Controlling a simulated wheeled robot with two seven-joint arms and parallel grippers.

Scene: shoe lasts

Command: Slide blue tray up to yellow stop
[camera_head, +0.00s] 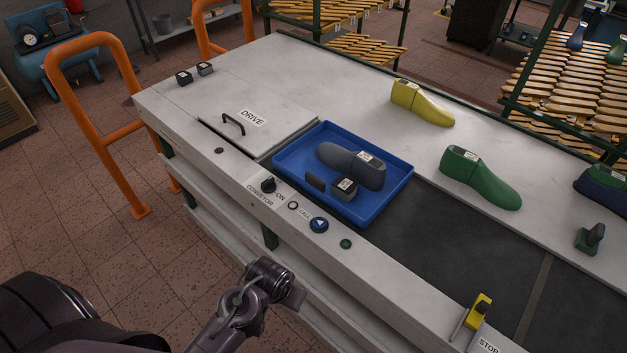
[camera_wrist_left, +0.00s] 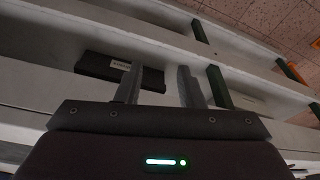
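The blue tray (camera_head: 389,192) lies at the left end of the dark conveyor belt (camera_head: 440,245), next to the DRIVE cover. It holds a grey shoe last, a small dark block and a small labelled black block. The yellow stop (camera_head: 480,309) stands at the bench's front edge at the lower right, beside a STOP label, with bare belt between it and the tray. My left gripper (camera_head: 288,292) is in front of the bench, apart from the tray. In the left wrist view its two fingers (camera_wrist_left: 160,72) are apart with nothing between them. My right gripper is not in view.
A yellow last (camera_head: 422,104), a green last (camera_head: 480,178) and a dark blue last (camera_head: 604,184) stand along the bench's far side. A conveyor knob (camera_head: 268,185) and a blue button (camera_head: 319,225) sit on the front edge. The wrist view shows a black box (camera_wrist_left: 120,70) on a shelf.

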